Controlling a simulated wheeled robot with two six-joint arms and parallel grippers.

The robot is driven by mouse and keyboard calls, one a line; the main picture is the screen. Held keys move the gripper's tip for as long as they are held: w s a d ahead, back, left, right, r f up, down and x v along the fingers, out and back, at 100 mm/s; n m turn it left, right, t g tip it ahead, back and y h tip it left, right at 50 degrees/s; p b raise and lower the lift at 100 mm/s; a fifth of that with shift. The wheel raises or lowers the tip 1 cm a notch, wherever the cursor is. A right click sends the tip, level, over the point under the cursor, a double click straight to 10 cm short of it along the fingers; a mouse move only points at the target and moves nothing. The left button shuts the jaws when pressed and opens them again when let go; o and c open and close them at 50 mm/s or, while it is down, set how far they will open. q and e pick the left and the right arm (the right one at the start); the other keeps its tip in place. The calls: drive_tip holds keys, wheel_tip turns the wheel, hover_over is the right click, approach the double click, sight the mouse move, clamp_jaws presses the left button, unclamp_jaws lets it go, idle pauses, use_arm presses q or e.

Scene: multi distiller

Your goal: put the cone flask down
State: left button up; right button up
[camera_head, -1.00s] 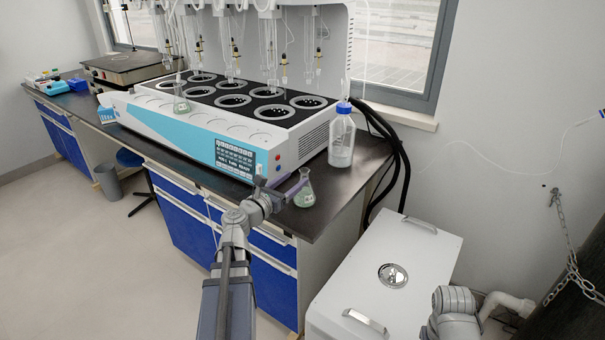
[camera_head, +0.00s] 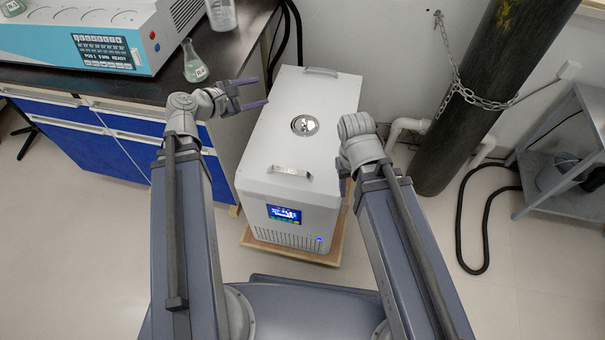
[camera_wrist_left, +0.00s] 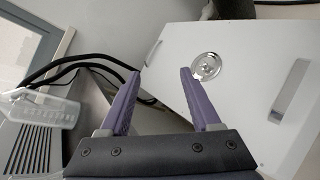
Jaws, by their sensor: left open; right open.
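A cone flask (camera_head: 195,64) with pale green contents and a small label stands upright on the black bench top (camera_head: 150,84), in front of the distiller's right end. My left gripper (camera_head: 262,92) is open and empty, to the right of the flask and apart from it. Its purple fingers show spread in the left wrist view (camera_wrist_left: 160,88), with nothing between them. A second flask (camera_head: 12,8) is partly in view at the top left, by the distiller (camera_head: 80,38). My right arm is in view, but its fingers are hidden.
A white box-shaped unit (camera_head: 285,150) with handles and a round metal lid stands right of the bench. A glass bottle (camera_head: 222,16) stands at the bench's back. A dark chained cylinder (camera_head: 480,90) and a grey rack (camera_head: 575,150) are at the right.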

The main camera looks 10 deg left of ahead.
use_arm(q)
drive_tip(key=s+d+f+m+g+y, duration=0.1)
drive_tip(key=s+d+f+m+g, duration=0.35)
drive_tip(key=d+m, duration=0.25)
drive_tip(key=s+d+f+m+g, duration=0.3)
drive_tip(key=s+d+f+m, duration=0.15)
drive_tip(key=d+m, duration=0.2)
drive_tip(key=s+d+f+m+g+y, duration=0.3)
drive_tip(key=s+m+y, duration=0.4)
drive_tip(key=m, duration=0.4)
drive_tip(key=shift+s+f+g+y, duration=0.3)
drive_tip(key=shift+s+f+g, duration=0.2)
drive_tip(key=shift+s, duration=0.25)
drive_tip(key=shift+m, duration=0.25)
